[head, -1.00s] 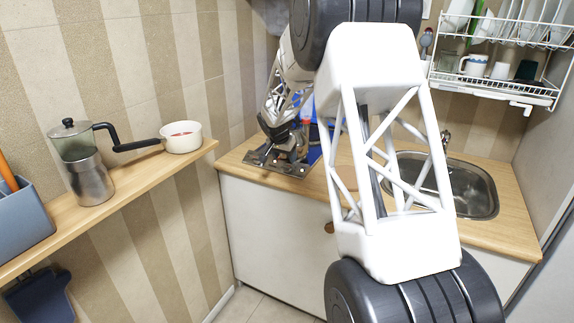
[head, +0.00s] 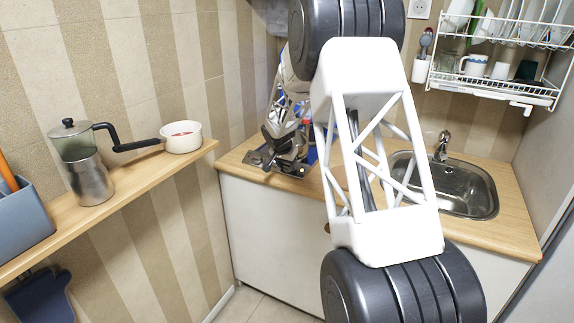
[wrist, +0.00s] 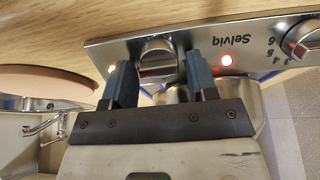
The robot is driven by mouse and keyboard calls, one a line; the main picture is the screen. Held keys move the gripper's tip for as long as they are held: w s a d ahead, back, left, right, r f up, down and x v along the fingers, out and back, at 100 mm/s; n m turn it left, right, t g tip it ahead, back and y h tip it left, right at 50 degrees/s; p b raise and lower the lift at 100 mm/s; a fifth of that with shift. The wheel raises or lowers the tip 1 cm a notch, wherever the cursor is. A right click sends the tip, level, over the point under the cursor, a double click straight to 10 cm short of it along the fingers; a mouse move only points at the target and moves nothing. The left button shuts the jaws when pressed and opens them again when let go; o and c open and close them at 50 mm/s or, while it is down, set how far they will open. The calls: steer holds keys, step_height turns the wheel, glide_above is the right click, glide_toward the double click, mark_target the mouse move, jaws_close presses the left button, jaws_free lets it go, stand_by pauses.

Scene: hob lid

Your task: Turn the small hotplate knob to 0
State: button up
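The hob's metal control panel (wrist: 205,55) lies upside down across the top of the wrist view, with the name "Selviq" on it. A round silver knob (wrist: 158,57) sits on it between the fingertips of my gripper (wrist: 157,80). A second knob (wrist: 303,40) with numbers shows at the right edge. I cannot tell which knob serves the small hotplate; the first knob's setting is hidden or unreadable. In the head view, my gripper (head: 284,155) is over the hob (head: 262,160).
Two indicator lights glow on the panel, one left (wrist: 112,69) and one right (wrist: 227,60) of the nearer knob. The sink (head: 455,185) is right of my arm. A shelf (head: 130,205) with a coffee press (head: 85,165) and saucepan (head: 181,140) is at the left.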

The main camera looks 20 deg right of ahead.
steer(key=c, duration=0.7)
steer(key=shift+o, duration=0.2)
